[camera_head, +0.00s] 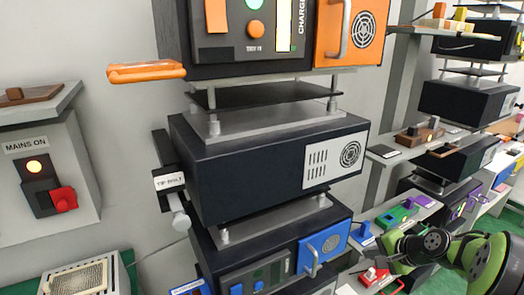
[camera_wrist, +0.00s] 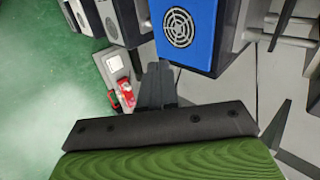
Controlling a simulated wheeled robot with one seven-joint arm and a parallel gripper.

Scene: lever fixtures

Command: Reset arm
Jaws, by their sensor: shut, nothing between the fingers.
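My gripper (camera_wrist: 156,72) is shut, with its dark fingers together and nothing between them. In the wrist view the fingers point toward the gap beside a blue panel with a round vent (camera_wrist: 180,27). A red switch or lever (camera_wrist: 124,92) on a small pale box lies to the left of the fingers, apart from them. In the head view part of my green and black arm (camera_head: 440,252) is at the lower right, in front of the bench; the fingertips cannot be made out there.
A stack of dark units (camera_head: 262,165) stands in the middle of the head view, with an orange handle (camera_head: 146,71) jutting out left. A blue door (camera_head: 322,248) is low on the stack. Shelves with levers (camera_head: 408,210) stand at right. Green floor (camera_wrist: 40,110) is open at left in the wrist view.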

